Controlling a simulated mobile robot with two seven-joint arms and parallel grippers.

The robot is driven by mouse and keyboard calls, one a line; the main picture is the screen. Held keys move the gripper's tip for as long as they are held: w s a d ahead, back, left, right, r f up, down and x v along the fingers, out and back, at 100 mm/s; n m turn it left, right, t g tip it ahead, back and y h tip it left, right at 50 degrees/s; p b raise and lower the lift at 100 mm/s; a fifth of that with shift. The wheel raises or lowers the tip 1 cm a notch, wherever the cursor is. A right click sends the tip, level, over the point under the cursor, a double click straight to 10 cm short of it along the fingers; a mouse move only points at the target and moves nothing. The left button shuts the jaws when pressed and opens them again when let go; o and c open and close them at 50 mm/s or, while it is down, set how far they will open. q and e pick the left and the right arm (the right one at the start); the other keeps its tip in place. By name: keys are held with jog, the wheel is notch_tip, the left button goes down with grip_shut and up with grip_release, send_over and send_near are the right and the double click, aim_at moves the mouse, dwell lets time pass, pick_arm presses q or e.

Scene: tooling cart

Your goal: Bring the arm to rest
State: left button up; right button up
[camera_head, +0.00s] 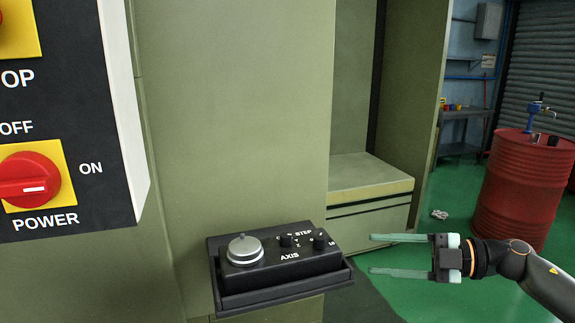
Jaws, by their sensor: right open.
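My right arm (515,263) comes in from the right edge. My right gripper (385,255) points left, its two pale green fingers spread apart with nothing between them. It is to the right of a black control box (265,257) with a silver dial and small knobs marked AXIS and STEP. In this view the fingertips appear apart from the box. My left gripper is not in view.
A control panel (90,190) with a red POWER knob (30,182) is at the left, on a large green machine (235,110). A red barrel (520,185) stands at the back right. Green floor (420,220) shows between the machine and the barrel.

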jog(key=s+d+f+m+t+h, duration=0.2)
jog(key=d+f+m+t+h, duration=0.15)
jog(key=f, duration=0.45)
jog(key=s+d+f+m+t+h, duration=0.1)
jog(key=d+f+m+t+h, duration=0.1)
jog(key=f+m, duration=0.4)
jog(key=s+d+f+m+t+h, duration=0.2)
jog(key=d+f+m+t+h, duration=0.1)
jog(key=f, duration=0.6)
jog(key=s+d+f+m+g+h, duration=0.1)
jog(key=s+d+f+g+h, duration=0.3)
jog(key=s+f, duration=0.45)
jog(key=s+d+f+m+g+h, duration=0.25)
jog(key=s+d+f, duration=0.35)
jog(key=s, duration=0.4)
jog(key=a+f+m+t+y, duration=0.25)
jog(key=a+m, duration=0.55)
jog(key=a, duration=1.2)
notch_tip(320, 180, up, 7)
jog(key=s+h+p, duration=0.1)
jog(key=p, duration=0.7)
jog(key=shift+s+d, duration=0.2)
jog(key=shift+d, duration=0.25)
